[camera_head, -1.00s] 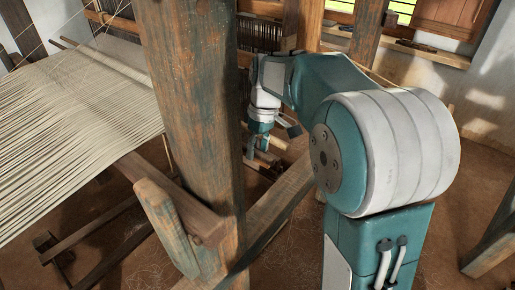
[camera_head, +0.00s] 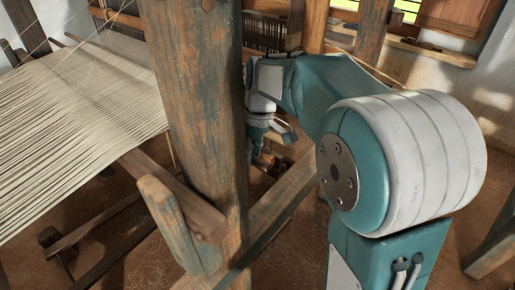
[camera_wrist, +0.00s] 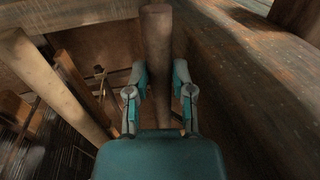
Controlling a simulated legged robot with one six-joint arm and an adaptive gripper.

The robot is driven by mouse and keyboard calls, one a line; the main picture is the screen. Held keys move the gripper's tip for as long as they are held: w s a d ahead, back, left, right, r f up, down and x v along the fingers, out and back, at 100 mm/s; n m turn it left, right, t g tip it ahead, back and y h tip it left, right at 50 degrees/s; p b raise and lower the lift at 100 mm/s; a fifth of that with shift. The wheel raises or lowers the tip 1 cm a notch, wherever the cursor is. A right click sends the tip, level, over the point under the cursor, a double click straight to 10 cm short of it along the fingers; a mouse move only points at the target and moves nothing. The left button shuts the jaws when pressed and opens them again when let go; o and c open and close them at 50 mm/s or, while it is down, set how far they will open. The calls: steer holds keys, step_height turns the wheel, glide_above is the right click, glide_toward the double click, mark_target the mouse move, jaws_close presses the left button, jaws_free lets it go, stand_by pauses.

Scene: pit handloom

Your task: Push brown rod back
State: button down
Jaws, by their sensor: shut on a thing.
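The brown rod (camera_wrist: 158,40) stands lengthwise in the middle of the wrist view, with a rounded end at the top. My gripper (camera_wrist: 160,76) has one finger on each side of it and is shut on it. The rod's lower part is hidden behind my gripper's body. In the head view my gripper (camera_head: 257,152) hangs just right of the thick wooden post, partly covered by it. The rod cannot be made out clearly there.
The thick worn post (camera_head: 195,120) stands close in front, left of my arm. Pale warp threads (camera_head: 75,95) stretch at the left. A slanted beam (camera_head: 275,215) runs below my gripper. In the wrist view, a broad beam (camera_wrist: 255,80) lies close at the right.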

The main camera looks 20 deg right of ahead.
steer(key=shift+s+f, duration=0.1)
steer(key=shift+s, duration=0.05)
steer(key=shift+c, duration=2.4)
jaws_free()
steer(key=shift+a, duration=0.15)
